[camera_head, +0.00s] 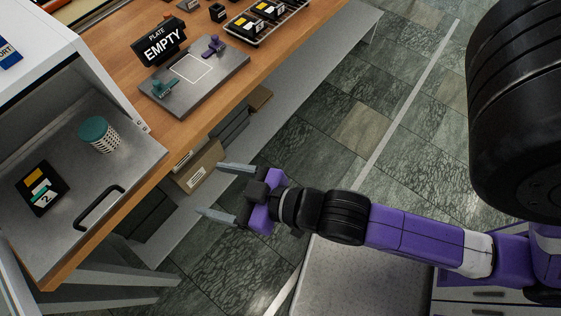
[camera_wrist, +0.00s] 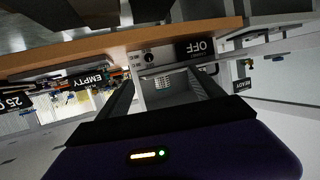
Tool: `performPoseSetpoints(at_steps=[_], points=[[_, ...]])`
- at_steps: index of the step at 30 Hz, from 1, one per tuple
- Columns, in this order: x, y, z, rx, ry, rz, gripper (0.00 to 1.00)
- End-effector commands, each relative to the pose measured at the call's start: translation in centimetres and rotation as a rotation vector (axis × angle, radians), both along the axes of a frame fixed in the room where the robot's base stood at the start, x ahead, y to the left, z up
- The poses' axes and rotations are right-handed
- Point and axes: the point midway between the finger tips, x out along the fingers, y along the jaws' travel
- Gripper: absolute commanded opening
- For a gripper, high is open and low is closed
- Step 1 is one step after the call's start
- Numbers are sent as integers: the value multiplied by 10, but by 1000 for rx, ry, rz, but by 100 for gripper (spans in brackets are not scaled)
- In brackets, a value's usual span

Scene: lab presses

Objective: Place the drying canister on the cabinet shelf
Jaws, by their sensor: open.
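The drying canister (camera_head: 104,141) has a teal lid and a white slotted body. It stands upright on a grey metal panel (camera_head: 135,165) in front of the white cabinet (camera_head: 52,42) at the left of the head view. My gripper (camera_head: 209,189) is open and empty, off the table's front edge and to the right of the canister, apart from it. In the wrist view my open fingers (camera_wrist: 162,76) frame the cabinet's opening, with a small pale slotted shape between them, likely the canister. The cabinet's inner shelf is not clear.
A black cartridge marked 2 (camera_head: 42,188) and a dark handle (camera_head: 99,207) are on the panel. A metal plate (camera_head: 208,84) with teal and purple clamps, an EMPTY sign (camera_head: 162,46) and a cartridge tray (camera_head: 265,40) lie farther back. Boxes (camera_head: 199,170) sit below the table.

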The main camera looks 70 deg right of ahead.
Motion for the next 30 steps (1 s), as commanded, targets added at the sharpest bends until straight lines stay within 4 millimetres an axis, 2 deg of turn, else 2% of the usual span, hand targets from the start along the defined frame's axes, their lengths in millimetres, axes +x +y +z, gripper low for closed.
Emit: performPoseSetpoints(at_steps=[1, 6, 12, 18, 30], points=[[-23, -1, -4, 1, 8, 3, 77], [-82, -7, 3, 1, -9, 6, 77], [-131, -14, 20, -3, -31, -1, 77], [-148, -17, 30, -7, -43, -5, 77], [-148, -17, 30, -7, -45, -5, 77]])
